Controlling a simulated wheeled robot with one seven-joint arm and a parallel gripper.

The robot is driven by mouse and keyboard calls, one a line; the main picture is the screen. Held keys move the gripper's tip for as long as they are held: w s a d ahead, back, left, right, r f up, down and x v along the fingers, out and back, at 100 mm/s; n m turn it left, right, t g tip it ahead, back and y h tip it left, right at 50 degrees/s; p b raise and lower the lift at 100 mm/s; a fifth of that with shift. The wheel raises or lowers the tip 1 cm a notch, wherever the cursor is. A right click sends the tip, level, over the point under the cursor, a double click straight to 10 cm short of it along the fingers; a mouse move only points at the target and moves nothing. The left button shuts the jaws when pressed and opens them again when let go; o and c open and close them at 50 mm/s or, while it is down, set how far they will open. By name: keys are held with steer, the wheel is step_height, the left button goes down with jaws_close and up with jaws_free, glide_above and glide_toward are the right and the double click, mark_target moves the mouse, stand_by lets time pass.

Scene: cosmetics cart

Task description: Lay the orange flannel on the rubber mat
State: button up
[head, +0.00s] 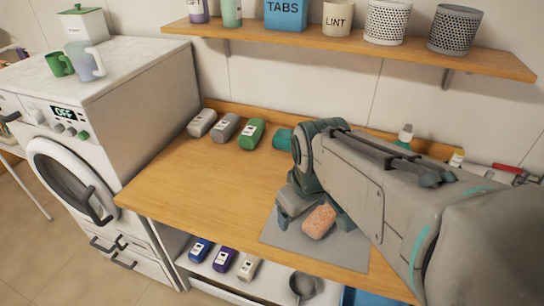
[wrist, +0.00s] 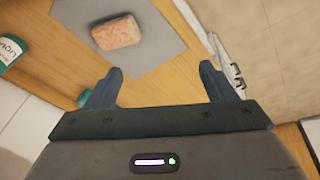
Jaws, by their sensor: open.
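The orange flannel (head: 319,222) is a small, thick, speckled block. It lies on the grey rubber mat (head: 285,240) on the wooden counter, and its whole outline shows in the wrist view (wrist: 118,32). The mat (wrist: 165,42) also shows there, with bare room around the flannel. My gripper (wrist: 161,83) is open and nothing is between its fingers. In the wrist view the flannel lies beyond the fingertips, up and to the left, apart from them. In the head view my arm and gripper hide part of the mat.
Two grey bottles (head: 202,122) (head: 226,128) and a green one (head: 252,134) lie at the counter's back. A teal item (head: 283,139) is partly behind my arm. Below are several bottles (head: 223,259) and a dark pan (head: 303,286). The counter's left middle is clear.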

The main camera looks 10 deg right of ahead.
steer(key=s+m, duration=0.1)
steer(key=m, duration=0.1)
steer(key=s+a+m, duration=0.1)
steer(key=m, duration=0.1)
steer(key=shift+s+a+r+t, duration=0.1)
steer(key=shift+s+r+t, duration=0.1)
steer(key=shift+t, duration=0.1)
stand_by(1.0)
